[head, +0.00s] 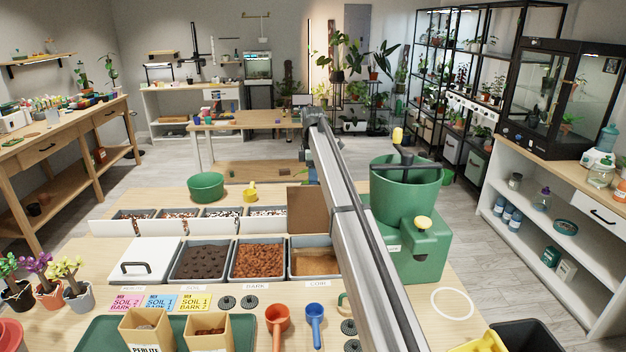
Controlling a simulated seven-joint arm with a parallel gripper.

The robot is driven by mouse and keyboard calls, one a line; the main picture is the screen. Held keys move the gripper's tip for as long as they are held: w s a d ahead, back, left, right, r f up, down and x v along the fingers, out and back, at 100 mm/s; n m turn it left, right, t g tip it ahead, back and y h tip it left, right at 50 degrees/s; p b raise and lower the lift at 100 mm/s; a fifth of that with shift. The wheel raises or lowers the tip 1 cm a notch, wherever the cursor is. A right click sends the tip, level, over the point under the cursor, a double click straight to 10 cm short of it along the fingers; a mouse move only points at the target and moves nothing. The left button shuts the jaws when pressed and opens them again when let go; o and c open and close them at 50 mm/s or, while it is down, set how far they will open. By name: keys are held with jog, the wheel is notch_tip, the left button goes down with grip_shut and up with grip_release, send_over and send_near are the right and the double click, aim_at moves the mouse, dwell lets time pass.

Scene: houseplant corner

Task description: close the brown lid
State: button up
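The brown lid (301,208) stands upright at the back edge of the coir bin (312,262). It is open, and the brown coir inside shows. My arm crosses in front of the lid's right part and the bin's right side, so the lid's right edge and any handle are hidden. My arm reaches from the bottom right up to a joint above the table's far side. My gripper does not show; the arm may hide it. I cannot tell whether anything touches the lid.
Left of the coir bin are open bark (258,260) and soil (203,261) bins and a bin under a white lid (140,259). Behind stands a row of small bins (113,227). A green machine (410,240) stands right of my arm. Blue (315,316) and orange (277,319) scoops lie in front.

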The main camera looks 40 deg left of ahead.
jog(key=shift+f, duration=0.1)
jog(key=shift+c, duration=0.2)
grip_shut()
dwell(0.5)
